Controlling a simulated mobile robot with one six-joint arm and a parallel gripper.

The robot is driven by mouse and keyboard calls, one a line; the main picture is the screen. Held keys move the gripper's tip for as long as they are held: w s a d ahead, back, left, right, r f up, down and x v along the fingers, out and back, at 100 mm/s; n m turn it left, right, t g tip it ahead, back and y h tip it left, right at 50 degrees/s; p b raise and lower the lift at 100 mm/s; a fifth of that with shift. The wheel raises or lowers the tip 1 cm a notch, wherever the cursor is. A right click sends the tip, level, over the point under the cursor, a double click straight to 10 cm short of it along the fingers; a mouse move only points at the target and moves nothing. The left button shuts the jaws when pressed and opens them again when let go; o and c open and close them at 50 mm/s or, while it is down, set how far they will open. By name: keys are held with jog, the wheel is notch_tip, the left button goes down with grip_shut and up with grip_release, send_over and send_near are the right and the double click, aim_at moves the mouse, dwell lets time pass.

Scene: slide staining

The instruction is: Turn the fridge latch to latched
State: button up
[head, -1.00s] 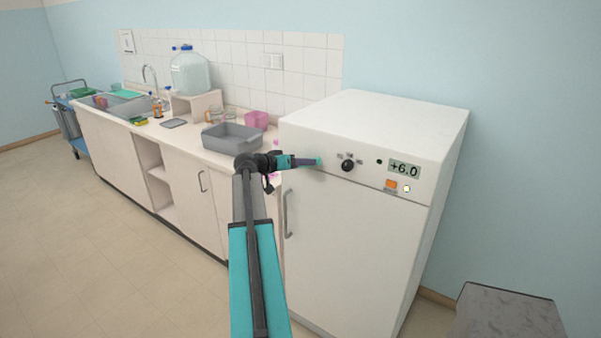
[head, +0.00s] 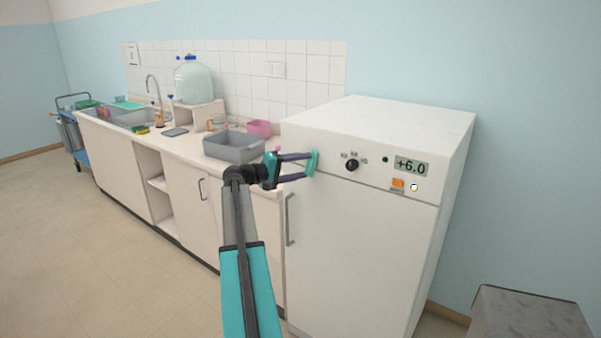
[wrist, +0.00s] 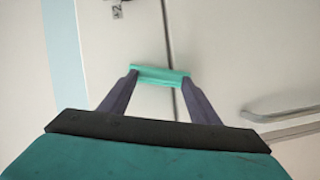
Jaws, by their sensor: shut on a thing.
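The white fridge (head: 345,245) stands at the right of the counter in the head view. My gripper (head: 314,163) reaches its front near the upper left corner, where the upper panel meets the door.
A black knob (head: 352,165), a +6.0 display (head: 411,166) and an orange switch (head: 398,184) are on the panel. The door handle (head: 289,220) is below my gripper. A grey basin (head: 233,147) stands on the counter to the left. A grey block (head: 530,315) is at the lower right.

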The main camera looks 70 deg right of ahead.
jog(key=shift+w+d+f+n+g+h+b, duration=0.1)
jog(key=shift+n+g+h+b, duration=0.3)
jog(key=shift+n, duration=0.8)
jog(key=o, duration=1)
jog(key=shift+o, duration=0.2)
jog(key=shift+f, duration=0.1)
jog(key=b+v, duration=0.3)
jog(key=v, duration=1.1)
